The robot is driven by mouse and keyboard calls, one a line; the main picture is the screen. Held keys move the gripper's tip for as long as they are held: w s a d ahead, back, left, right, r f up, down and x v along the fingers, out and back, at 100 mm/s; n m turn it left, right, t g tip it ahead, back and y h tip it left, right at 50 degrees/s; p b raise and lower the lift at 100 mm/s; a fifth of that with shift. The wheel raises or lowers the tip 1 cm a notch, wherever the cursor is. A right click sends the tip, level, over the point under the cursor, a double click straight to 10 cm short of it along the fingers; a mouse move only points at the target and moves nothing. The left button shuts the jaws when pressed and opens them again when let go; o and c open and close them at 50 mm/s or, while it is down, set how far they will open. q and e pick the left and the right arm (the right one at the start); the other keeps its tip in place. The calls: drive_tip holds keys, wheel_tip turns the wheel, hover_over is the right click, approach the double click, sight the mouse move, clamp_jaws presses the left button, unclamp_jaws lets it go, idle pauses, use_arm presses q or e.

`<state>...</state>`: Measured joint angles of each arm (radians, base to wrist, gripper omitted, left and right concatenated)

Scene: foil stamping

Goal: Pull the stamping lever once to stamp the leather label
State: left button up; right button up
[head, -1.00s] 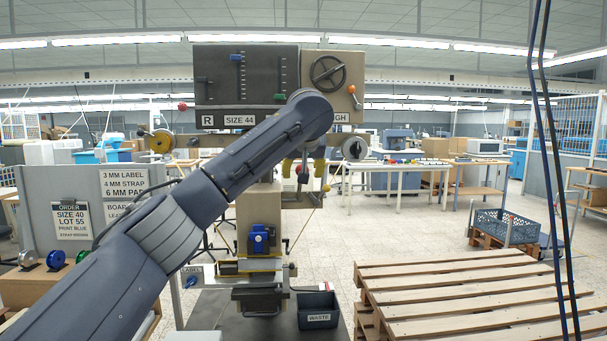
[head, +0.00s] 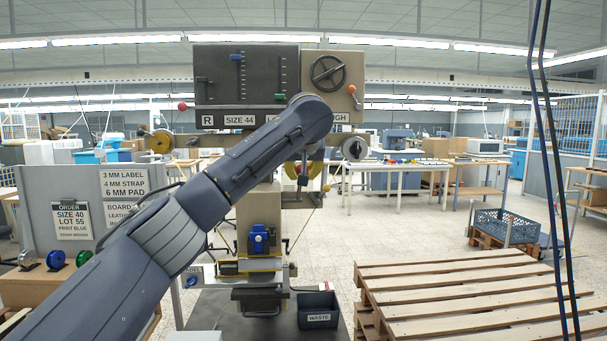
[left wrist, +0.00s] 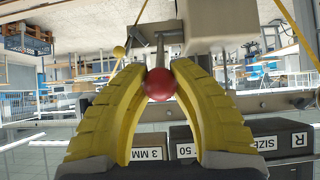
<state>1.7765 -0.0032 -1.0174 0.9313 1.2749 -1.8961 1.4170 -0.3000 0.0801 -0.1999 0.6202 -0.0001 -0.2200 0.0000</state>
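The stamping press (head: 265,210) stands in the middle of the head view. Its lever ends in a red ball knob (left wrist: 159,84), seen between my fingers in the left wrist view. My left gripper (left wrist: 158,66) has yellow ribbed fingers, one on each side of the knob, and they appear to touch it. In the head view my left gripper (head: 303,172) is at the press front, partly behind my forearm. The work bed (head: 250,265) sits low on the press. I cannot clearly make out the leather label. My right gripper is not in view.
A black waste bin (head: 318,312) stands at the press's lower right. A wooden pallet (head: 450,290) fills the lower right. A sign board (head: 40,190) and several coloured reels (head: 55,259) are at the left. A handwheel (head: 328,72) is on the press head.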

use_arm(q)
clamp_jaws()
drive_tip(key=shift+s+d+f, duration=0.1)
drive_tip(key=shift+s+f, duration=0.35)
drive_tip(key=shift+f, duration=0.35)
drive_tip(key=shift+s+f, duration=0.4)
drive_tip(key=shift+f, duration=0.35)
drive_tip(key=shift+s+d+f, duration=0.1)
drive_tip(key=shift+s+f, duration=0.25)
drive_tip(key=shift+f, duration=0.45)
drive_tip(key=shift+s+f, duration=0.35)
drive_tip(key=shift+f, duration=0.4)
drive_tip(key=shift+f, duration=0.1)
